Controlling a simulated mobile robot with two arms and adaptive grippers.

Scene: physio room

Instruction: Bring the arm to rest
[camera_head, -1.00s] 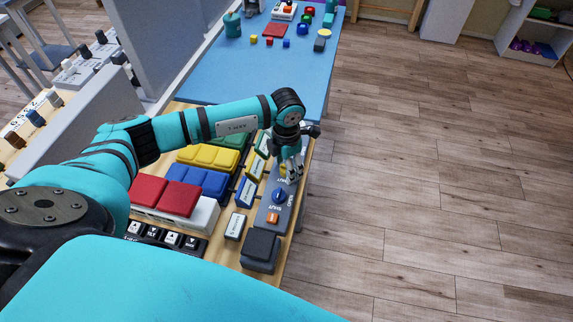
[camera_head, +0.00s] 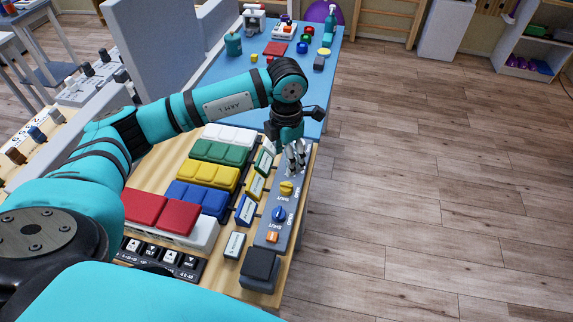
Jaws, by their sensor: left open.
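My left arm comes in from the left and reaches over the wooden bench. My left gripper (camera_head: 297,156) points down above the far end of a grey panel (camera_head: 268,236), with its fingers apart and nothing seen between them. The panel bears a yellow knob (camera_head: 286,188), a blue knob (camera_head: 279,213) and an orange switch (camera_head: 272,237). The gripper is beyond the yellow knob and looks clear of it. Whether the fingertips touch the panel's far end cannot be told. My right gripper is not in view.
Rows of white, green, yellow (camera_head: 208,173), blue and red blocks (camera_head: 178,217) lie left of the panel. A dark grey block (camera_head: 260,266) stands at its near end. A blue table (camera_head: 308,84) with small objects is behind. Wooden floor (camera_head: 440,190) lies open at right.

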